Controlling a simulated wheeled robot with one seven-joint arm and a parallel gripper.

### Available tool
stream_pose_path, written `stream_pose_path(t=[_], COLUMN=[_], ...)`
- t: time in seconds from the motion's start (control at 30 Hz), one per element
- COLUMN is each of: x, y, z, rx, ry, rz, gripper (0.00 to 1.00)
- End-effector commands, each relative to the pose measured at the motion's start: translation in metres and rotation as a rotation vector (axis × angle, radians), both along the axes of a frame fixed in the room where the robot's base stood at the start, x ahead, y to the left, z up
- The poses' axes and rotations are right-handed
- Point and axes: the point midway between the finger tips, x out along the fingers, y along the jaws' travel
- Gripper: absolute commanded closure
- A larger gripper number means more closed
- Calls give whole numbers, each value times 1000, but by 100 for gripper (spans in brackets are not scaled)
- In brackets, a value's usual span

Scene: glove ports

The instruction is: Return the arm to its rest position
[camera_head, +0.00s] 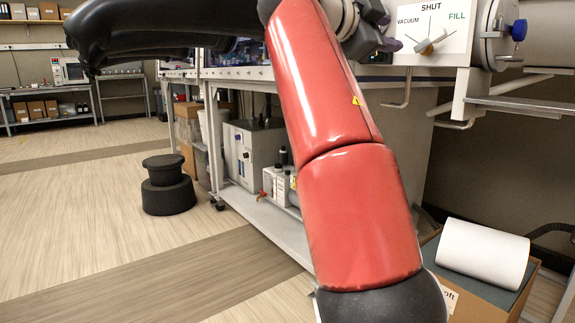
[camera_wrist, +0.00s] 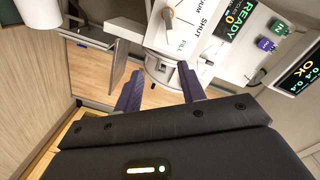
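My red arm (camera_head: 345,170) stretches across the middle of the head view, from the bottom up to the top edge. My gripper (camera_wrist: 160,84) shows in the wrist view with its two purple fingers apart and nothing between them. In the head view the gripper (camera_head: 389,33) is partly seen at the upper right, left of the white valve panel (camera_head: 455,42) marked VACUUM, SHUT and FILL. The panel's lever also shows in the wrist view (camera_wrist: 168,20), beyond the fingers. I cannot tell the exact gap to the panel.
A black glove-like shape (camera_head: 150,30) extends at the upper left. A cylindrical port with a blue knob (camera_head: 519,30) and metal rails stand at the right. A box with a white roll (camera_head: 482,252) sits below. A black stool (camera_head: 168,188) stands on open floor at the left.

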Motion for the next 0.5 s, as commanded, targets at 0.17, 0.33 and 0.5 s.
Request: stream_pose_path(t=[0.17,0.33,0.5], x=[6,9,5], y=[-23,-51,-77], z=[-18,-46,-86], rx=[8,17,24], ry=[116,269,460], rz=[31,86,185], gripper=[60,60,60])
